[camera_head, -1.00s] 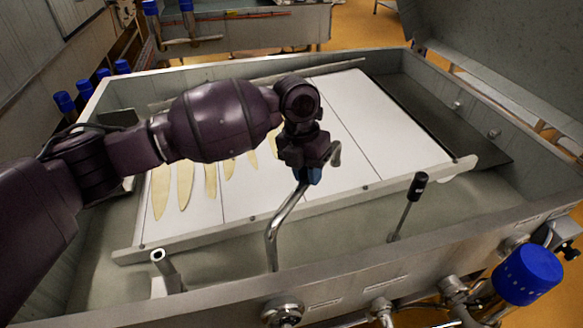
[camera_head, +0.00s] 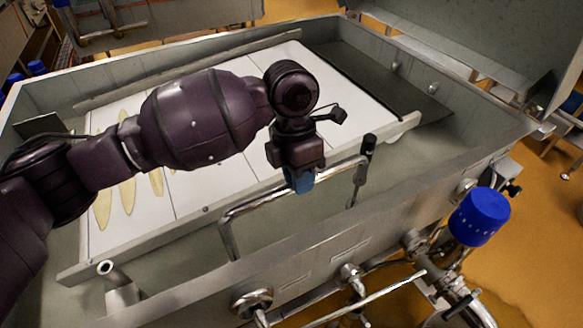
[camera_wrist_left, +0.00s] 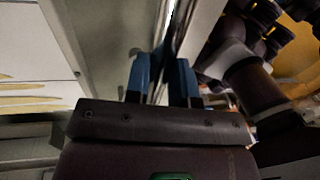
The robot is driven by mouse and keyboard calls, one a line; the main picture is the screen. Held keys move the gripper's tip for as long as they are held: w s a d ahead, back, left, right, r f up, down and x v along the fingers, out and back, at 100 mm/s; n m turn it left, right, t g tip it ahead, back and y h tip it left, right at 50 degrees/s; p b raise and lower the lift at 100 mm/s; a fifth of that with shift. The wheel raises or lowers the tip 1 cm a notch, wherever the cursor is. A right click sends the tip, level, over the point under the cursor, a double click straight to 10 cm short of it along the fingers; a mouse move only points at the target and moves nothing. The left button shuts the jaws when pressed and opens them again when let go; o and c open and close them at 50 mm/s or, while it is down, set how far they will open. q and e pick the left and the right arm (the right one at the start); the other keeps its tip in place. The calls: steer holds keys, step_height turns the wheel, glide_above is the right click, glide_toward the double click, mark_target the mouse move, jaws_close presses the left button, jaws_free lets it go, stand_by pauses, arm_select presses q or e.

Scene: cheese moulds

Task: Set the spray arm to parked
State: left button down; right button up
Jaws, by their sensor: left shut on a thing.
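The spray arm (camera_head: 250,202) is a bent chrome pipe rising from the vat's front wall. Its long part now runs right, roughly along that wall, and its far end shows beside a thin rod with a black grip (camera_head: 368,145); I cannot tell whether they touch. My left gripper (camera_head: 301,181) is shut on the pipe's long part, with its blue fingertips around it. In the left wrist view the blue fingers (camera_wrist_left: 162,80) stand on both sides of the shiny pipe (camera_wrist_left: 180,30). My right gripper is not in view.
The steel vat holds a white board (camera_head: 200,150) with several pale pieces and a dark plate (camera_head: 375,75). A short open pipe stub (camera_head: 108,270) stands at the front left. A blue knob (camera_head: 480,216), valves and pipes are outside the front wall.

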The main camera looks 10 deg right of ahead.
arm_select(q)
steer(key=shift+s+d+m, duration=0.15)
steer(key=shift+s+m, duration=0.15)
steer(key=c, duration=1)
jaws_free()
steer(key=shift+s, duration=0.1)
steer(key=shift+o, duration=0.2)
steer(key=shift+r, duration=0.1)
steer(key=shift+r, duration=0.3)
step_height(320, 180, up, 10)
steer(key=w+p, duration=0.1)
steer(key=w, duration=0.1)
steer(key=shift+a+p, duration=0.35)
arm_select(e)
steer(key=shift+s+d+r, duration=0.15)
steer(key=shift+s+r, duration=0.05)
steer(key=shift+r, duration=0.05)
